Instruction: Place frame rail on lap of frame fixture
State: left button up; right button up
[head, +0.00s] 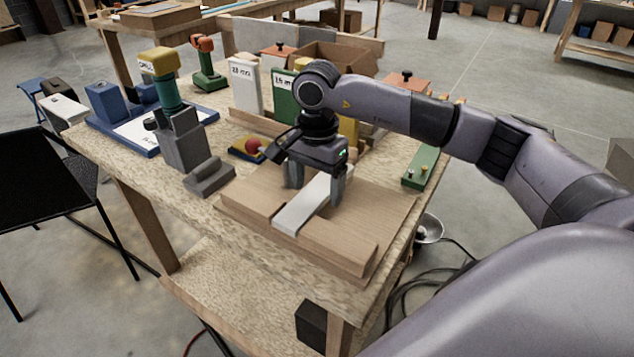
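The frame fixture (345,246) is a light wooden board with raised blocks on the workbench. A pale grey-white strip, which looks like the frame rail (299,208), lies across it in the gap between two wooden blocks. My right gripper (316,188) points down over the rail's far part, one finger on each side. The fingers are apart with the rail between them. I cannot tell whether they press on it or whether the rail rests fully on the lap. The rail's far end is partly hidden by the gripper. My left gripper is not in view.
A grey device with a yellow-topped handle (180,125) stands left of the fixture. White and green labelled blocks (244,87) and a cardboard box (335,60) stand behind. A green bar (421,167) lies at the right edge.

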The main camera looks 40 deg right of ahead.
aim_at(317, 190)
notch_tip(317, 190, up, 12)
jog(key=shift+r+b, duration=0.2)
jog(key=shift+b, duration=0.2)
dwell(0.7)
